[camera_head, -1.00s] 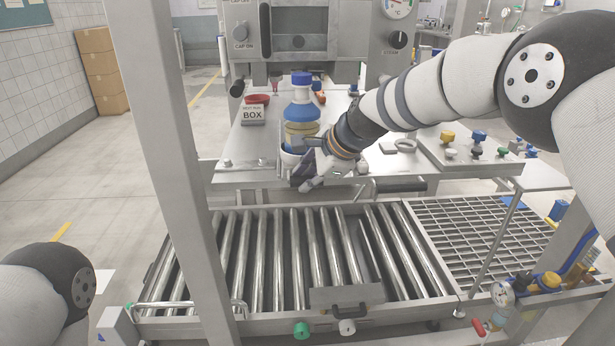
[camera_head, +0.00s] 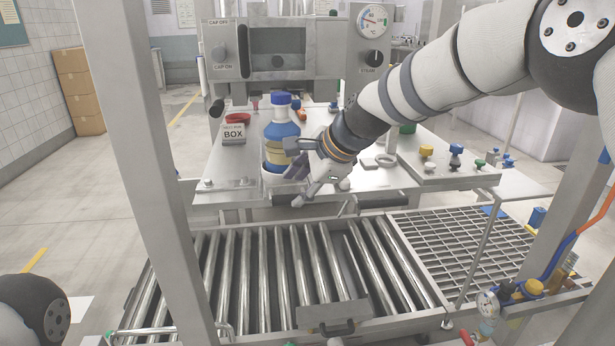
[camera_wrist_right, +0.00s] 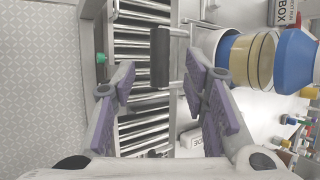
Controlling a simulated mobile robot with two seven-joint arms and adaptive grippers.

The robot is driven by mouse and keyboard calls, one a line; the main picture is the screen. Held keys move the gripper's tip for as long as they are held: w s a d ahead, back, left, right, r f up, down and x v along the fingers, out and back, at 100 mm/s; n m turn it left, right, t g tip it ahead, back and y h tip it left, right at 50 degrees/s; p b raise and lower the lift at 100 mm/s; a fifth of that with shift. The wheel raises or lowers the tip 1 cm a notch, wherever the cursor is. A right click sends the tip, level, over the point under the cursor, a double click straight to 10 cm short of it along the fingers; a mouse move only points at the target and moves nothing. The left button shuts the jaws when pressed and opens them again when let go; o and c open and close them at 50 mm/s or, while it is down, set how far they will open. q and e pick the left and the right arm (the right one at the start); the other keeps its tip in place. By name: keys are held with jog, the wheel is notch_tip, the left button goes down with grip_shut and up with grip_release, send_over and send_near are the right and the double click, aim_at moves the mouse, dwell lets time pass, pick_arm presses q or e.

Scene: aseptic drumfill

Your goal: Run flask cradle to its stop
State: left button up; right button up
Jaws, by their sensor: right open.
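In the right wrist view the flask (camera_wrist_right: 255,60) lies sideways at the upper right, beside the white cradle rim (camera_wrist_right: 222,38). A black cylindrical handle (camera_wrist_right: 160,58) on a metal rod reaches out from the cradle side. My right gripper (camera_head: 295,184) is at the cradle's front right. In the right wrist view its purple-padded fingers (camera_wrist_right: 161,82) are spread, with the handle ahead in the gap between them. My left gripper is out of view.
A metal post (camera_head: 150,180) rises at left.

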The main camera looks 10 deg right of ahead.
jog(key=v, duration=0.7)
jog(key=s+d+f+n+g+h, duration=0.1)
jog(key=s+d+f+n, duration=0.15)
jog(key=s+f, duration=0.5)
jog(key=s+d+f+n+g+h+p, duration=0.1)
jog(key=s+d+f+n+g, duration=0.2)
jog(key=f, duration=0.8)
jog(key=s+d+f+n+h, duration=0.1)
jog(key=s+d+f+h, duration=0.1)
jog(key=s+f, duration=0.65)
jog(key=s+d+f+n+g, duration=0.3)
jog(key=s+f, duration=0.5)
jog(key=s, duration=0.6)
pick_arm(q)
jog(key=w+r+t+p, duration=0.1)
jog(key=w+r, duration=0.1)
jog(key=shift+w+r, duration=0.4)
pick_arm(e)
jog(key=s+d+n+g, duration=0.1)
jog(key=s+n, duration=0.5)
jog(key=s, duration=1.3)
jog(key=shift+s+d+n+g+h, duration=0.35)
jog(key=shift+d+g+h, duration=0.05)
jog(key=shift+d, duration=0.15)
